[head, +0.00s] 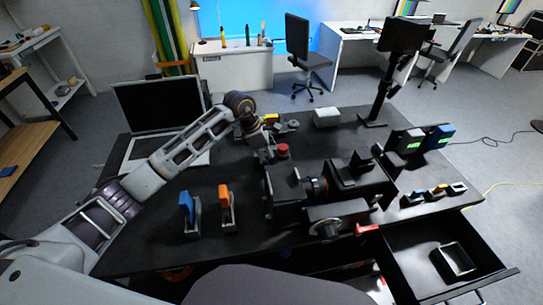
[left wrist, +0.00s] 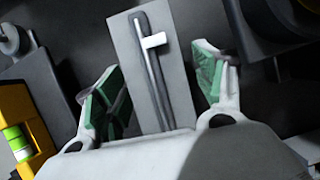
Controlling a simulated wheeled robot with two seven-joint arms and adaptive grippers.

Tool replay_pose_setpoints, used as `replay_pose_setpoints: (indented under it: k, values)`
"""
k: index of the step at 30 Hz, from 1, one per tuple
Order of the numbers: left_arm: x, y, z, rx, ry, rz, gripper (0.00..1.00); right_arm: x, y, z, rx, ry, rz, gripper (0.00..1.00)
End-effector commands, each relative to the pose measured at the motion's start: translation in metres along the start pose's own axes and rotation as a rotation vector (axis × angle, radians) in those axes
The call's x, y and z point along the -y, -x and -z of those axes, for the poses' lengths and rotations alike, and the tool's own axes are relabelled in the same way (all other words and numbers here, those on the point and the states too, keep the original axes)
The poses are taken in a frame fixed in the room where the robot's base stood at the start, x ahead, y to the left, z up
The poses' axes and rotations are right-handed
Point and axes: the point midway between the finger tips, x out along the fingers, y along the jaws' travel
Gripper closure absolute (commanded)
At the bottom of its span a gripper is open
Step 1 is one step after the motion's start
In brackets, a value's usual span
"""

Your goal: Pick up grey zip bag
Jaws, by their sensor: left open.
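The grey zip bag (left wrist: 133,62) shows in the left wrist view as a flat grey rectangle with a pale zip strip and a white pull tab. It lies on the dark surface, tilted slightly in the picture. My left gripper (left wrist: 157,78) is open, with one green-padded finger on each side of the bag. Its near end is hidden behind the gripper's body. I cannot tell whether the fingers touch it. In the head view my left gripper (head: 266,153) points down at the middle of the black table, and I cannot make out the bag there. My right gripper is not in view.
The black table (head: 165,248) holds a laptop (head: 160,103) at back left, blue (head: 187,207) and orange (head: 225,200) tools in stands, and a black machine (head: 283,190) near the gripper. An open drawer (head: 415,262) juts out at front right. A yellow object (left wrist: 20,125) is beside the gripper.

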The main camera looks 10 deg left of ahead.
Motion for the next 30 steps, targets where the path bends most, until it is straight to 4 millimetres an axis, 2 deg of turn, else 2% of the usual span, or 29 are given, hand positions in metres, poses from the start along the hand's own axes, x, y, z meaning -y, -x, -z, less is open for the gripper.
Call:
replay_pose_setpoints:
  k: [11,24,25,30]
  values:
    - [0.0000,0.0000,0.0001,0.000,0.000,0.000,0.30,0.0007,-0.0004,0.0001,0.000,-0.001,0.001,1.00]
    - [-0.0003,0.0006,-0.0002,0.001,0.000,-0.001,0.87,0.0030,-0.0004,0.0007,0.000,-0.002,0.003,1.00]
    - [-0.0003,0.0006,-0.0002,0.001,0.000,-0.001,0.90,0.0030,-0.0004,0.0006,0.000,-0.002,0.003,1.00]
    - [-0.0003,0.0007,-0.0002,0.001,0.000,-0.001,0.90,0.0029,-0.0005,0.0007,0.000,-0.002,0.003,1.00]
